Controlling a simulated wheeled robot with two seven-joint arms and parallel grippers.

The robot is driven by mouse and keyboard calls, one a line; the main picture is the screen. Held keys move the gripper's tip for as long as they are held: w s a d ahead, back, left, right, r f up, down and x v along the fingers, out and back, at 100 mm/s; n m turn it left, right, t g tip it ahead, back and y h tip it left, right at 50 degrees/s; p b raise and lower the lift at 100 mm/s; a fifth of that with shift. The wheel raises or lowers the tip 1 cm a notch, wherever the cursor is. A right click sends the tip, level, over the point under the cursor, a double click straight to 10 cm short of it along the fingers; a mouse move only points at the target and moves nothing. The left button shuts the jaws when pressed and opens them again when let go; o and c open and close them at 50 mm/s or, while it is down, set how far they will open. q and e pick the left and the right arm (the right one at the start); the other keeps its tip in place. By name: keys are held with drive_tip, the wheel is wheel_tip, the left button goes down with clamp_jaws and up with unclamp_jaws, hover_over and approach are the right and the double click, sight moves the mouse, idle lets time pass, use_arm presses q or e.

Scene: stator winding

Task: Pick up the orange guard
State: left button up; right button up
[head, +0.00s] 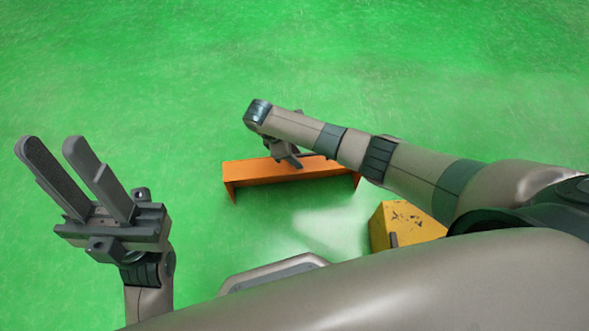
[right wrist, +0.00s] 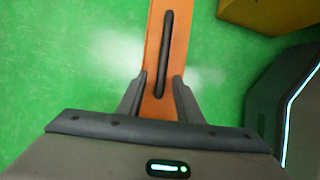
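The orange guard (head: 245,174) is a long bar with bent-down ends on the green floor, near the middle of the head view. In the right wrist view the guard (right wrist: 154,45) runs upward from the gripper and has a long black strip (right wrist: 165,55) along its top. My right gripper (head: 291,159) is over the guard's middle. In the right wrist view its fingers (right wrist: 157,82) stand apart on either side of the strip; I cannot tell whether they touch the guard. My left gripper (head: 51,142) is open, empty and pointing up at the left.
A scuffed yellow block (head: 400,222) stands right of the guard, near my body; it also shows in the right wrist view (right wrist: 270,12). The green floor beyond and left of the guard is clear.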

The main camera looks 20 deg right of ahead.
drive_tip(key=shift+c, duration=0.4)
clamp_jaws()
drive_tip(key=shift+w+r, duration=0.1)
drive_tip(key=shift+r, duration=0.1)
